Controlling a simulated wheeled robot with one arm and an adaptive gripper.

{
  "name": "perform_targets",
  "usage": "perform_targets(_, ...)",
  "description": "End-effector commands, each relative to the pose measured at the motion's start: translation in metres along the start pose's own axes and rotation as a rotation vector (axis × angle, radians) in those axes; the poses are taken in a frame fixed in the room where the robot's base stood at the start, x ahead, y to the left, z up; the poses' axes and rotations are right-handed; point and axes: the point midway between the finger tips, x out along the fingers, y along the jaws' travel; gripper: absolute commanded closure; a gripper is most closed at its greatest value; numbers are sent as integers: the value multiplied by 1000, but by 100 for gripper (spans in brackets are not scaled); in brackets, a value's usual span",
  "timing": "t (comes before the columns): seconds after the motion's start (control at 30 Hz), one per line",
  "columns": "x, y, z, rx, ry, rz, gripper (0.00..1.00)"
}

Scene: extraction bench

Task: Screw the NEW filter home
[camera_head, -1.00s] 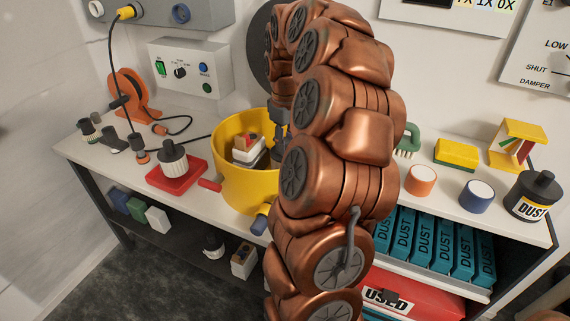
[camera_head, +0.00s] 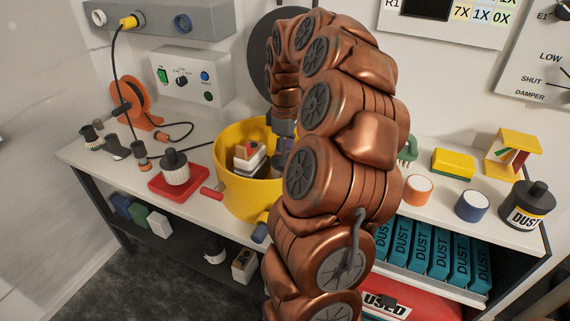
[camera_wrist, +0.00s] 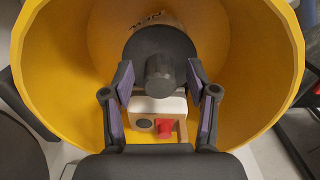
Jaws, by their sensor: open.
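In the wrist view, my gripper (camera_wrist: 160,76) is open inside the yellow drum (camera_wrist: 275,110). Its two pads stand on either side of a dark knob (camera_wrist: 164,88) on a round dark cap (camera_wrist: 158,48). Small gaps show between pads and knob. Behind the cap is a tan surface with lettering that seems to read NEW (camera_wrist: 150,18); most of the part under the cap is hidden. The head view shows the yellow drum (camera_head: 232,190) on the bench, with my arm reaching into it. Whether the filter's thread is engaged cannot be seen.
A white pleated filter with a black cap (camera_head: 175,167) stands on a red tray (camera_head: 172,191) left of the drum. A white block with a red knob (camera_wrist: 160,110) is in the drum. A sponge (camera_head: 453,164), round tubs and a DUST bottle (camera_head: 527,204) stand at right.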

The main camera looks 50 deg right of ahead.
Motion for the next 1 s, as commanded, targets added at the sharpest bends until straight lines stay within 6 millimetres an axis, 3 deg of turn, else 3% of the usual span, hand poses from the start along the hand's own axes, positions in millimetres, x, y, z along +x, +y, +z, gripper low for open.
perform_targets(1.0,-5,-1,0,-1179,0,-3,42)
